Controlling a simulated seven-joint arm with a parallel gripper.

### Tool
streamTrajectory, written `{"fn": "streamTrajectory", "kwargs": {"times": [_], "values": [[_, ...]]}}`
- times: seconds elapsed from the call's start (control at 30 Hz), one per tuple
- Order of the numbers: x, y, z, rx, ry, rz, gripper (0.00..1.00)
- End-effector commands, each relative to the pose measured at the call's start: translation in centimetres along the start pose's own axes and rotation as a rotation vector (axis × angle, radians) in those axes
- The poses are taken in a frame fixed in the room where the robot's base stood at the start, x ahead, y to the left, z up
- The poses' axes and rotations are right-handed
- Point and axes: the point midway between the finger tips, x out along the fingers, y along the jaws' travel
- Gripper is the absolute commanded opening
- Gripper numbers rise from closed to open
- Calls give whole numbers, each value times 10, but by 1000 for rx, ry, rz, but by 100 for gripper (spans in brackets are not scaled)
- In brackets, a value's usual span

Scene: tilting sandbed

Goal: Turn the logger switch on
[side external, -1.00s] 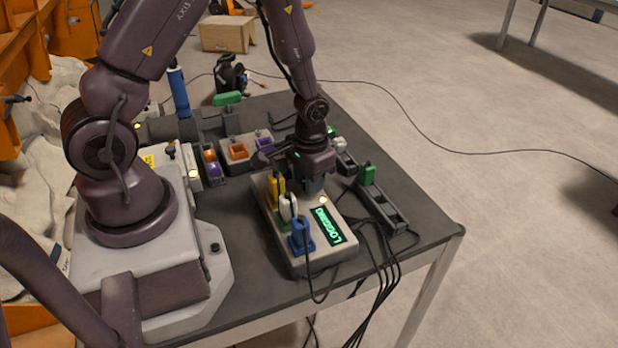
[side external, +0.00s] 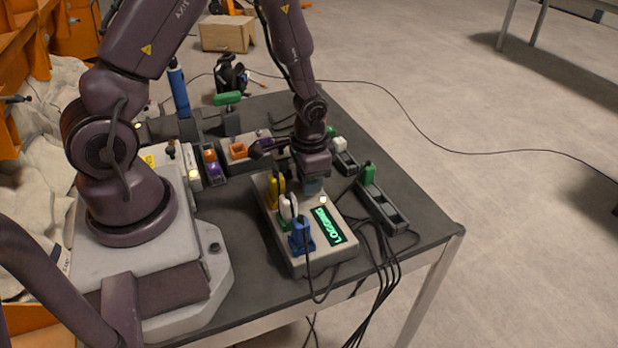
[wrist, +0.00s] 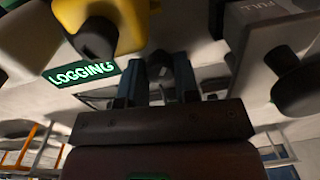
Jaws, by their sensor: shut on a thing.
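The logger (side external: 318,262) is a pale box on the table with a green display reading LOGGING (side external: 329,226). The display also shows in the wrist view (wrist: 82,73). My gripper (side external: 312,188) points down at the far part of the box top. In the wrist view its blue-grey fingers (wrist: 160,82) close around a small dark piece (wrist: 158,62), apparently the logger switch. The fingers hide most of it, and the side view does not show it.
Yellow, white and blue plugs (side external: 301,236) with cables stand along the box's left side, close to my gripper. A dark rack (side external: 381,208) with a green plug stands to the right. Coloured blocks lie in holders behind. Cables hang over the table's front edge.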

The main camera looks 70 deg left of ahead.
Motion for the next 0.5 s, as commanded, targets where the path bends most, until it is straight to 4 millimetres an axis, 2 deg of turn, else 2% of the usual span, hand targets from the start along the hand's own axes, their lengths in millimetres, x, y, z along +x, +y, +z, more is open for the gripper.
{"fn": "streamTrajectory", "kwargs": {"times": [0.03, 0.07, 0.17, 0.5], "values": [[0, 0, 0, 1, -2, -1, 6], [0, 0, 0, 1, -2, -1, 32], [0, 0, 0, 0, -1, 0, 55], [-3, 0, 0, -1, 1, 0, 55]]}}
